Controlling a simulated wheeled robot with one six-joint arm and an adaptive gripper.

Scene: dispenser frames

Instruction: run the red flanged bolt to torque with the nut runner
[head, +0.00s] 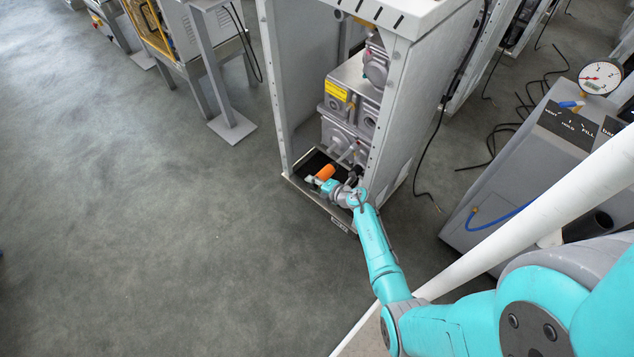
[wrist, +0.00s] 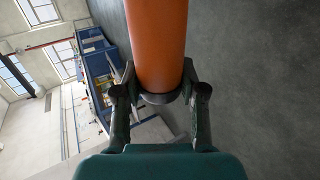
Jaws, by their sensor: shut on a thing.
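The nut runner, seen as an orange cylindrical body (head: 326,172), is low in the open front of the dispenser frame. In the wrist view its orange body (wrist: 158,40) runs from the top edge down between my fingers. My gripper (wrist: 158,82) is shut on it, with one finger on each side. In the head view my gripper is small and partly hidden by my own wrist, beside the orange body. I cannot make out the red flanged bolt in either view. The working end of the nut runner is also not clear.
The grey dispenser frame (head: 401,120) has upright side panels close around my wrist and a dark floor tray. Grey machinery (head: 345,103) with a yellow label stands inside. A grey console with a gauge (head: 601,77) stands at right. Open floor (head: 150,220) lies left.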

